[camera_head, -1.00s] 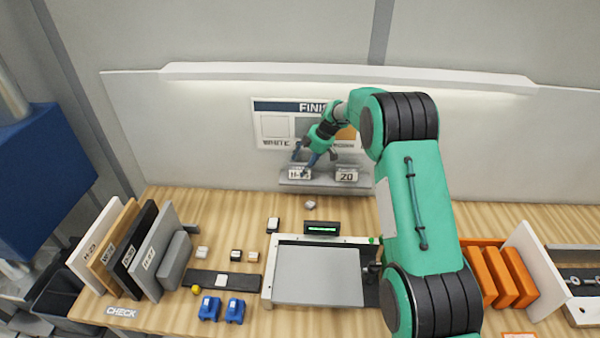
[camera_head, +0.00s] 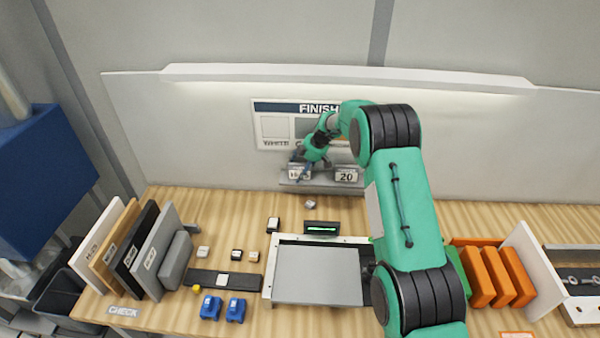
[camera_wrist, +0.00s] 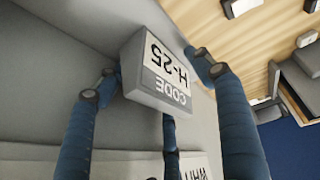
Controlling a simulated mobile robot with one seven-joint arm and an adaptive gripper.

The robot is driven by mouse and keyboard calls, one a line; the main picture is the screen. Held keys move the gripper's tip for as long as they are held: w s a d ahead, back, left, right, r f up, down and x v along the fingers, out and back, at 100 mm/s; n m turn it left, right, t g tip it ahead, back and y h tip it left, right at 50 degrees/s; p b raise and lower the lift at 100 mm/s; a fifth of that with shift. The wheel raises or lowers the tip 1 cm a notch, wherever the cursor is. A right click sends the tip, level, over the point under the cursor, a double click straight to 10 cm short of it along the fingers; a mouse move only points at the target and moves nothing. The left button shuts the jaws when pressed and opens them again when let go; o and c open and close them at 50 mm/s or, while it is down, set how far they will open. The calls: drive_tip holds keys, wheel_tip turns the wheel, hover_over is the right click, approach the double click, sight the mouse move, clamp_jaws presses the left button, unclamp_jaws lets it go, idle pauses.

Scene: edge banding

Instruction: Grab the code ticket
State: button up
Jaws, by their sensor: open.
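The code ticket is a grey block with a white label, reading "CODE H-25" upside down in the wrist view (camera_wrist: 160,72). In the head view the code ticket (camera_head: 294,174) stands at the left on a small grey ledge on the back wall, partly covered by my fingers. My gripper (camera_head: 300,169) is at the ticket in the head view. In the wrist view my gripper (camera_wrist: 155,82) is open, with dark blue fingers on both sides of the ticket and another below it. Whether any finger touches it I cannot tell.
A second ticket reading "20" (camera_head: 346,175) stands close by on the right of the same ledge (camera_head: 320,188). The "FINISH" sign (camera_head: 273,126) hangs on the wall behind. Below are a grey panel (camera_head: 318,276), upright boards (camera_head: 160,252) and blue blocks (camera_head: 211,307).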

idle(0.3)
drive_tip(key=c, duration=1)
drive_tip(key=shift+o, duration=0.2)
drive_tip(key=shift+r, duration=0.15)
drive_tip(key=shift+r, duration=0.75)
drive_tip(key=shift+s+r+b, duration=0.1)
drive_tip(key=shift+r+b, duration=0.4)
drive_tip(key=shift+r, duration=0.45)
drive_tip(key=s+d+r+b, duration=0.1)
drive_tip(key=s+d, duration=0.3)
drive_tip(key=s, duration=1.1)
drive_tip(key=shift+d+r+b, duration=0.2)
drive_tip(key=shift+b, duration=0.7)
drive_tip(key=shift+s, duration=0.15)
